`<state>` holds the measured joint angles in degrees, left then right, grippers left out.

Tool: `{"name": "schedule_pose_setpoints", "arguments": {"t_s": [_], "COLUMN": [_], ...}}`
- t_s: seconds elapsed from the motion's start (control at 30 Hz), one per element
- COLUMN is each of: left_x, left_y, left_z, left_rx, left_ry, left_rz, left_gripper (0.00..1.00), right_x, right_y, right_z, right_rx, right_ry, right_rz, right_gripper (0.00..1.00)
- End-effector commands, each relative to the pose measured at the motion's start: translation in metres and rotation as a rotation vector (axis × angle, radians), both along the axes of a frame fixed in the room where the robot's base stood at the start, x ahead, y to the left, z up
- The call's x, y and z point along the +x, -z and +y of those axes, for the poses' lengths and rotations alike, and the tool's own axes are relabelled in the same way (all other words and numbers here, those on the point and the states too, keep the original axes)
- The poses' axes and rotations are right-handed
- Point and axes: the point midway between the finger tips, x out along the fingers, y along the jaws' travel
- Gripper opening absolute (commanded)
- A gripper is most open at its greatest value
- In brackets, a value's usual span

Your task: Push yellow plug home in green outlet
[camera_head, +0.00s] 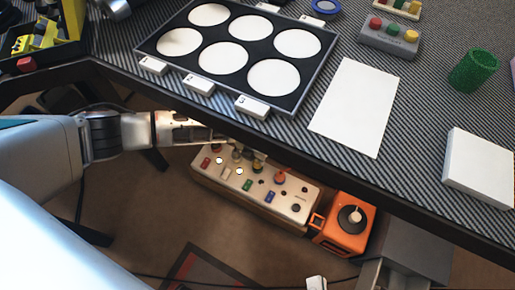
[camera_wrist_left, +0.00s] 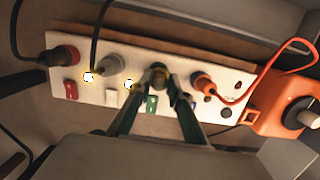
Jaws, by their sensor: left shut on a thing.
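A cream power strip (camera_head: 290,208) lies below the table edge, and it also shows in the left wrist view (camera_wrist_left: 90,100). It carries red, white, green and blue switches. The green switch (camera_wrist_left: 151,104) marks the green outlet, just in front of my left fingertips. My left gripper (camera_wrist_left: 157,88) is shut on a dark yellowish plug (camera_wrist_left: 157,72), seen end-on over that outlet. How deep the plug sits cannot be told, as the fingers and plug body hide the socket. In the head view my left gripper (camera_head: 250,149) reaches down over the strip. My right gripper is not in view.
Red (camera_wrist_left: 65,55), grey (camera_wrist_left: 111,62) and orange-red (camera_wrist_left: 203,82) plugs with cords flank the held plug. An orange box with a knob (camera_head: 343,223) adjoins the strip's right end. The table edge (camera_head: 300,155) overhangs behind the strip.

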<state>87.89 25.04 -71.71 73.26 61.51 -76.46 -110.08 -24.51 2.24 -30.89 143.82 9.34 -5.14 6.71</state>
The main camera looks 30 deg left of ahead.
Motion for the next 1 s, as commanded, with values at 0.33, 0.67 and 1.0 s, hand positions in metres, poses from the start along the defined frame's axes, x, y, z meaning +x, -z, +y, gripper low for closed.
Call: {"name": "schedule_pose_setpoints", "arguments": {"t_s": [0.33,0.67,1.0], "left_x": [0.0,0.0,0.0], "left_y": [0.005,0.009,0.014], "left_z": [0.0,0.0,0.0], "left_rx": [0.001,-0.001,0.0], "left_ry": [-0.001,-0.001,-0.001], "left_rz": [0.001,0.0,0.0], "left_gripper": [0.0,0.0,0.0], "right_x": [0.0,0.0,0.0], "right_y": [0.0,0.0,0.001], "right_z": [0.0,0.0,0.0], "right_rx": [0.0,0.0,-0.001], "right_ry": [0.0,-0.001,0.0], "right_rz": [0.0,0.001,0.001], "right_gripper": [0.0,0.0,0.0]}}
